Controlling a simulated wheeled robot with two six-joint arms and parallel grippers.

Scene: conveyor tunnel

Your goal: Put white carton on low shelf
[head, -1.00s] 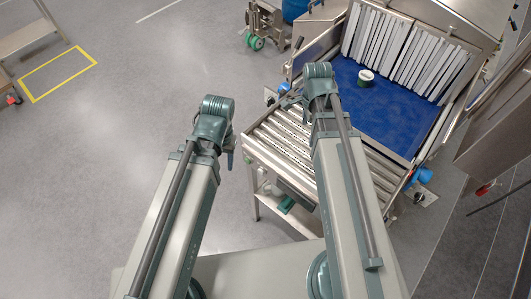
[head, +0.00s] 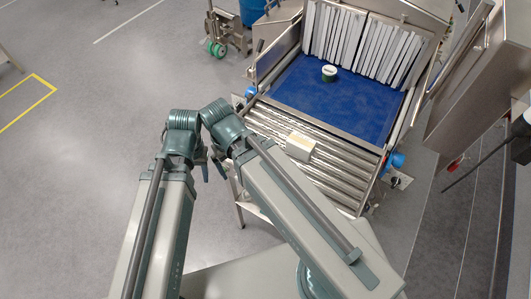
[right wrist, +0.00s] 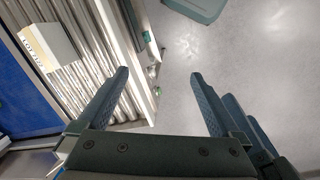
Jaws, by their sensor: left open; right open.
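The white carton (head: 300,146) lies on the metal rollers, close to the edge of the blue belt. It also shows in the right wrist view (right wrist: 48,47), with dark print on one side. My right gripper (right wrist: 159,75) is open and empty; its fingers are beside the roller table, over the floor side, apart from the carton. My left gripper (head: 205,172) is small and partly hidden below its arm, left of the rollers, open, with nothing seen in it. I cannot make out a low shelf for certain in either view.
Steel side walls flank the belt. A wheeled metal stand (head: 226,30) is at the back. The grey floor at left is clear.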

